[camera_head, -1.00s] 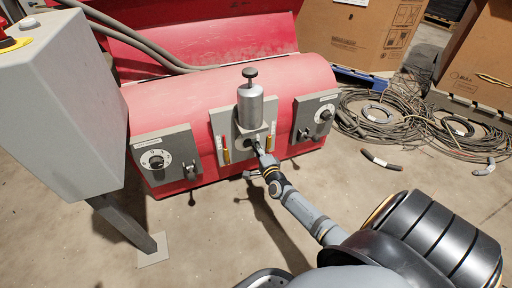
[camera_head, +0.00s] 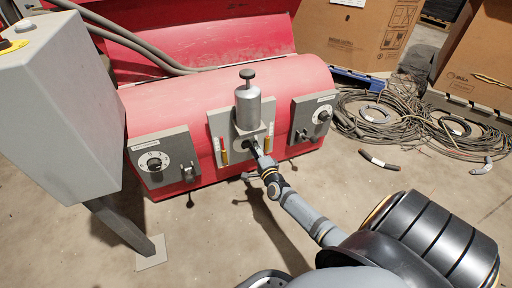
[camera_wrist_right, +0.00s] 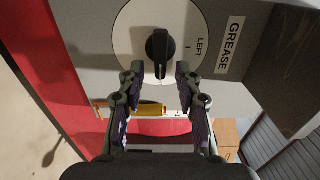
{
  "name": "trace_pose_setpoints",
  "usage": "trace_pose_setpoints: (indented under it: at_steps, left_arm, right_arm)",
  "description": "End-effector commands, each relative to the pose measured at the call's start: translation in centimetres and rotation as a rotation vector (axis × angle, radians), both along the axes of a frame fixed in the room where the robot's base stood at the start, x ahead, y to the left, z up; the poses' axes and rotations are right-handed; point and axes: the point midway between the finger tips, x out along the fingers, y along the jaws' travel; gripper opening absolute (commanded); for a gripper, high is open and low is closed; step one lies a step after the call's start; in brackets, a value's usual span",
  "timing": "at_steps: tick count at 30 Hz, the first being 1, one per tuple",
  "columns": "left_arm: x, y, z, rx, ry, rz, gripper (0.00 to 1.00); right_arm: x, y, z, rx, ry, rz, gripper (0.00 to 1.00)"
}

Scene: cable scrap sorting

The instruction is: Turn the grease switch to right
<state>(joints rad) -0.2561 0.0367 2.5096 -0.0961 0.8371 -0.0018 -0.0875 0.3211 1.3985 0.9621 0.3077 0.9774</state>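The grease switch (camera_wrist_right: 157,52) is a black knob on a round white dial in the right wrist view. Its bar stands nearly upright in that picture. The word LEFT is printed right of the knob, and a GREASE label (camera_wrist_right: 231,45) sits further right. My right gripper (camera_wrist_right: 155,80) is open, with its fingertips on either side of the knob's lower end and gaps showing between. In the head view my right gripper (camera_head: 256,150) is at the middle panel (camera_head: 214,122), below the silver cylinder (camera_head: 248,108); the switch is hidden there. My left gripper is not in view.
A panel with another dial (camera_head: 154,163) is on the left of the red machine (camera_head: 300,75), and one with a black knob (camera_head: 323,116) is on the right. A grey box (camera_head: 62,110) stands at left. Cable coils (camera_head: 372,118) lie on the floor at right.

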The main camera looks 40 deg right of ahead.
Motion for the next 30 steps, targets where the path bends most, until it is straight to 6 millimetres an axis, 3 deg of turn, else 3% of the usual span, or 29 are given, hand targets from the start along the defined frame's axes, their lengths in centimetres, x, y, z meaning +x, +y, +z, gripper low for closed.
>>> trace_pose_setpoints:
  at_steps: [15,21,30]
  left_arm:
    - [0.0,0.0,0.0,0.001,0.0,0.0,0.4]
    - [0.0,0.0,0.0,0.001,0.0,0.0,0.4]
    - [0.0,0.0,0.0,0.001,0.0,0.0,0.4]
  right_arm:
    - [-10.1,2.4,-0.2,0.0,0.004,0.001,0.34]
    - [-11.6,2.8,-0.1,0.001,0.003,0.0,0.34]
    - [-11.6,2.8,-0.1,0.0,0.002,0.0,0.34]
